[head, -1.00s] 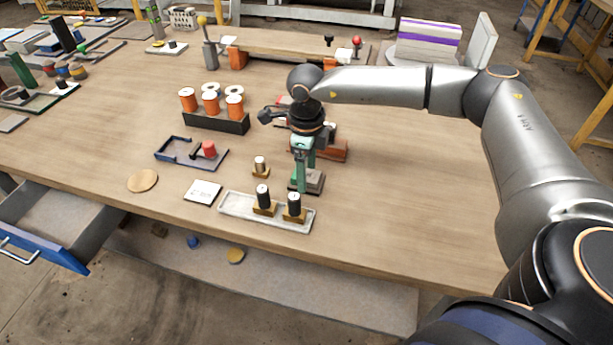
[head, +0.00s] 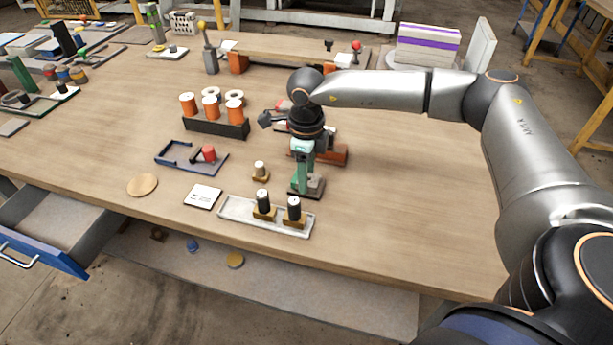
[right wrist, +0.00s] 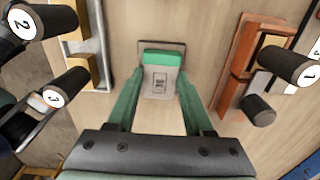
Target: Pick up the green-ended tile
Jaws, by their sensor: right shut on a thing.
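The green-ended tile (right wrist: 161,84) is in the right wrist view, pale with a dark printed mark and a green far end. My right gripper (right wrist: 161,76) has its two green fingers against the tile's two sides, shut on it. In the head view my right gripper (head: 300,191) points down at a small dark base (head: 315,187) near the table's front; the fingers hide most of the tile there. I cannot tell whether the tile is clear of its base. My left gripper is not in view.
A pale tray (head: 238,209) with two black-topped pieces stands just left of and in front of the gripper. An orange-brown block (head: 334,154) is close behind it. A spool rack (head: 216,122) and a blue tray (head: 180,158) stand farther left. The table's right side is clear.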

